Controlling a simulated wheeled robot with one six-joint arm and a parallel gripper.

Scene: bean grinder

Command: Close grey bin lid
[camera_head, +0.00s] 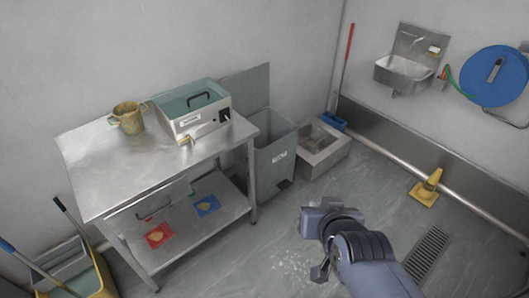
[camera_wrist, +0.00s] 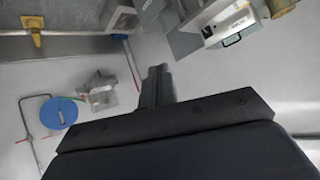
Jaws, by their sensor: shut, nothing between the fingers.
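The grey bin (camera_head: 274,168) stands on the floor to the right of the metal table, with white lettering on its front. Its lid (camera_head: 247,87) is open, standing upright at the back against the wall. In the wrist view, which is upside down, the lid (camera_wrist: 184,40) shows as a flat grey panel and the bin (camera_wrist: 150,10) is cut off at the top edge. My gripper (camera_wrist: 158,84) is shut and empty, its fingers together. In the head view my gripper (camera_head: 319,272) is low in front of the bin, apart from it and its lid.
A floor basin (camera_head: 325,145) stands right of the bin. The floor before the bin is mostly clear, with scattered pale bits (camera_head: 294,265).

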